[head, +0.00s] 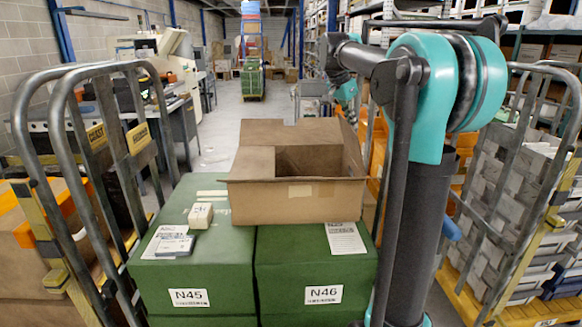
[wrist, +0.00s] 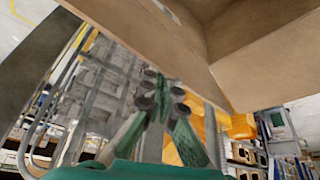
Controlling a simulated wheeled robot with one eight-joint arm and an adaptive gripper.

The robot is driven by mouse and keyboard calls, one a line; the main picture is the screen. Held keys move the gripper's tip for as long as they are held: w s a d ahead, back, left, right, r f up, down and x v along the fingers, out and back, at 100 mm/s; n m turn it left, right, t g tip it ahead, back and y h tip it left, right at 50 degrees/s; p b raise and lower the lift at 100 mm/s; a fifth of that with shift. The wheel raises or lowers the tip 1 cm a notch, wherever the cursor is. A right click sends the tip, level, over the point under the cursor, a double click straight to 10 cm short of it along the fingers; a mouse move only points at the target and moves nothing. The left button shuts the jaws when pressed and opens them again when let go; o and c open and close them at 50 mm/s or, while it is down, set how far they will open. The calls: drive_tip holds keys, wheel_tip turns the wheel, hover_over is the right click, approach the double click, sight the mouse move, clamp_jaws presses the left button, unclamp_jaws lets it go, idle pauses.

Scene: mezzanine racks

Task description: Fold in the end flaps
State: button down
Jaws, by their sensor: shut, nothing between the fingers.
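An open cardboard box (head: 295,195) sits on top of two green cases in the head view. Its back flap (head: 285,132) stands up, and its right end flap (head: 352,150) stands up and leans outward. A panel at the left end (head: 253,162) appears to lie inward over part of the opening. My gripper (wrist: 160,88) is shut and empty in the wrist view, just by the edge of a cardboard panel (wrist: 150,45). Whether it touches the panel I cannot tell. In the head view the fingers are not clearly visible beyond the right side of the box.
The green cases N45 (head: 190,275) and N46 (head: 318,270) carry the box. A small white carton (head: 200,215) and a flat pack (head: 175,245) lie left of it. Metal cart rails (head: 65,130) stand at left, and a cage cart (head: 560,130) at right.

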drive_tip(key=a, duration=0.6)
drive_tip(key=shift+a, duration=0.3)
idle(0.4)
wheel_tip(320, 180, up, 7)
idle(1.0)
wheel_tip(320, 180, down, 8)
drive_tip(key=d+g+y, duration=0.2)
drive_tip(key=y, duration=0.2)
drive_tip(key=shift+w+g+y, duration=0.15)
drive_tip(key=shift+g+y, duration=0.15)
idle(0.5)
